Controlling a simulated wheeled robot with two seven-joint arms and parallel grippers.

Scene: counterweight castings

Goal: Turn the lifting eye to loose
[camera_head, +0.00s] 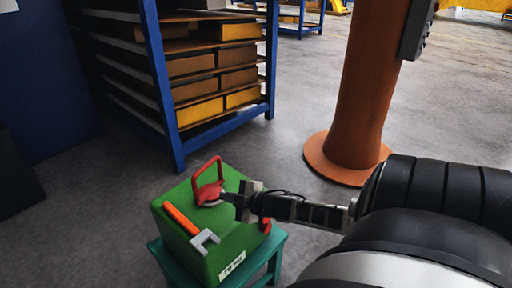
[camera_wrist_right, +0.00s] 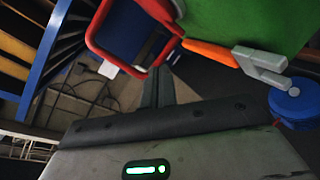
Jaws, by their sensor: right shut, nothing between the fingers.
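A green casting (camera_head: 232,238) with a white label stands on a small teal stool. The red lifting eye (camera_head: 207,172), an upright loop on a round red base, is on its top face. My right gripper (camera_head: 229,198) reaches in from the right, with its tips close beside the eye's base. In the right wrist view the shut fingers (camera_wrist_right: 158,75) point at the lower part of the red loop (camera_wrist_right: 96,42). I cannot tell whether they touch it. Green casting (camera_wrist_right: 240,22) fills the top right there. My left gripper is not in view.
An orange-and-grey tool (camera_head: 182,219) lies on the casting, near my gripper. The teal stool (camera_head: 277,250) is under the casting. A blue rack (camera_head: 168,90) with yellow-fronted boxes stands behind. An orange column (camera_head: 362,95) rises at right. Grey floor between is clear.

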